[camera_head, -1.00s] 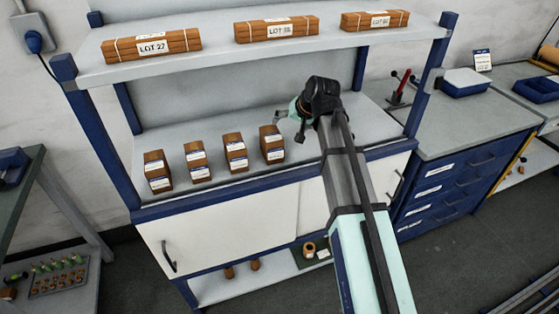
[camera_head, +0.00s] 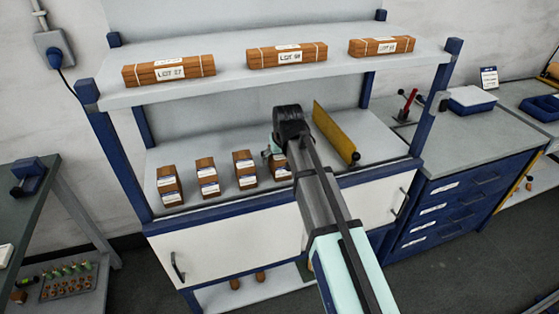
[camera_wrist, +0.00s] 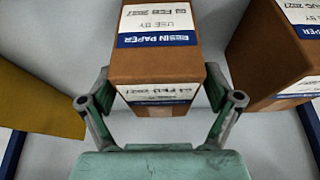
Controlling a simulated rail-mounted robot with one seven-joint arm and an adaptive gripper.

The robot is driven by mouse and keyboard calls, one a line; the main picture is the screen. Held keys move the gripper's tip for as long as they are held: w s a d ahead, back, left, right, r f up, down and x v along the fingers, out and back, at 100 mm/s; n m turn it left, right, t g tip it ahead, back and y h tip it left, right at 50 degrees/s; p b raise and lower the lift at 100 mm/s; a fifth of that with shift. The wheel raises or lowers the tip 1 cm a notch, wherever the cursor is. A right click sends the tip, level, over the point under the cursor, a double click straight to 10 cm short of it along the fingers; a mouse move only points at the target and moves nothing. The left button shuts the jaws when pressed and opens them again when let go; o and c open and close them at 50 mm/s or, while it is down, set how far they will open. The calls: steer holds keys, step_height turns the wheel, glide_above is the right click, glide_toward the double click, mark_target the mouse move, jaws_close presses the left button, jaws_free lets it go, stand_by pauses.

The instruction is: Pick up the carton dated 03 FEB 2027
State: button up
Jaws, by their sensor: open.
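A brown carton (camera_wrist: 160,66) with a white and blue label fills the centre of the wrist view. Its upside-down label reads RESIN PAPER, USE BY and a FEB 2027 date; the day looks like 03 but is not sharp. My gripper (camera_wrist: 163,100) is open, one finger on either side of the carton's near end, with gaps to both sides. In the head view this is the rightmost carton (camera_head: 282,172) of the row, partly hidden by my gripper (camera_head: 271,150) and arm. The neighbouring carton (camera_wrist: 272,55) bears an AUG 2027 date.
More cartons (camera_head: 207,178) stand to the left in the row on the bench shelf (camera_head: 225,204). A yellow panel (camera_head: 335,132) stands close on the right; it also shows in the wrist view (camera_wrist: 38,97). The upper shelf (camera_head: 230,84) carries LOT bundles (camera_head: 287,56).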

steer(key=shift+x, duration=1.35)
steer(key=shift+s, duration=0.1)
steer(key=c, duration=1.3)
steer(key=shift+c, duration=0.2)
